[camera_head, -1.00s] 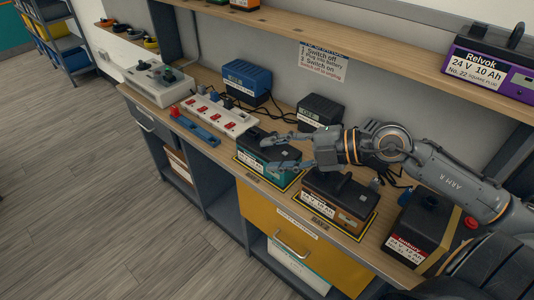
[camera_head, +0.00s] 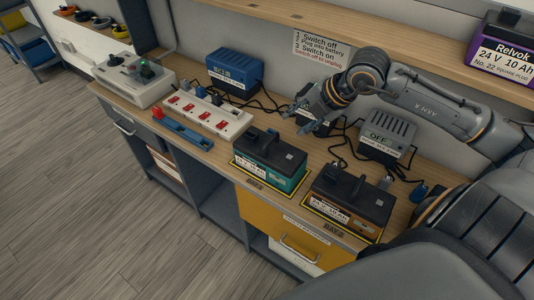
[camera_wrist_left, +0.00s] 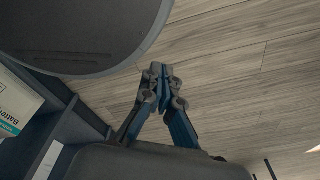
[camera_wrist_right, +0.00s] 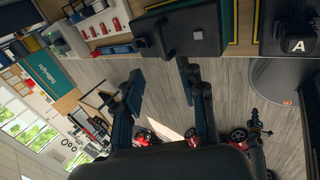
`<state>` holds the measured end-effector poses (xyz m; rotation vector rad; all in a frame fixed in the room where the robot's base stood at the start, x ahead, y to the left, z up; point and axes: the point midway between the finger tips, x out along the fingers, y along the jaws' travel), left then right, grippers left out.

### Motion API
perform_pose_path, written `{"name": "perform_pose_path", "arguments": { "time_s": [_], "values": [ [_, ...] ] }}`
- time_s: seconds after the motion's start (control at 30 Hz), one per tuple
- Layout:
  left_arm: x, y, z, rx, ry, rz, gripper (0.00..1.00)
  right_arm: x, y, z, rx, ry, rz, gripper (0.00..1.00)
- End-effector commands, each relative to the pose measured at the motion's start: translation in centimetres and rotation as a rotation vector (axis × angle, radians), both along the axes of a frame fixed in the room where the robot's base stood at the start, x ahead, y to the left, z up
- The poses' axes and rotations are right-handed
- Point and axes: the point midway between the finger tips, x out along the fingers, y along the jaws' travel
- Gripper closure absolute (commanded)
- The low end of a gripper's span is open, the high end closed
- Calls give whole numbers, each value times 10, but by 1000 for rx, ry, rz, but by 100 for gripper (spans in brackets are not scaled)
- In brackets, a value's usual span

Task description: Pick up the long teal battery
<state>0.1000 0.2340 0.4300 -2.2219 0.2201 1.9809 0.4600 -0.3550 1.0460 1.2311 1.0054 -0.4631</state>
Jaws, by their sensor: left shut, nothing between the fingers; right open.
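The teal battery (camera_head: 283,178), with a black lid and handle and a white label, sits in a yellow-outlined bay on the bench in the head view. My left gripper (camera_wrist_left: 160,75) is shut and empty over the floor in the left wrist view.
A brown battery (camera_head: 350,200) stands right of the teal one. A white power strip (camera_head: 215,118), blue charger (camera_head: 236,70) and grey charger (camera_head: 386,138) with loose cables lie around. A shelf (camera_head: 300,24) runs above, holding a purple battery (camera_head: 505,65).

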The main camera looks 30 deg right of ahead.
Motion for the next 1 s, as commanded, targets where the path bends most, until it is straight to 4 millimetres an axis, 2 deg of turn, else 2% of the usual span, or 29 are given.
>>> {"name": "perform_pose_path", "arguments": {
  "time_s": [0.03, 0.1, 0.23, 0.37, 0.6, 0.8, 1.0],
  "values": [
    [-14, 0, 2, 1, 20, 0, 100, 3, 2, -3, 2, 0, 0, 60],
    [-28, 1, 2, 3, 40, 1, 100, 7, 4, -8, 0, -2, 2, 60],
    [-39, 2, 7, 4, 57, 1, 100, 17, 8, -24, 5, -3, 0, 60],
    [-32, 2, 12, 4, 46, 1, 100, 28, 12, -41, 6, -1, 0, 60],
    [0, -1, 18, -2, -2, 1, 100, 37, 17, -59, 2, 0, 3, 60],
    [-5, 0, 35, -1, 6, 1, 100, 49, 26, -79, 4, 2, 3, 60],
    [-17, 1, 37, 1, 24, 1, 100, 60, 30, -100, 2, 0, 3, 60]
  ]
}}
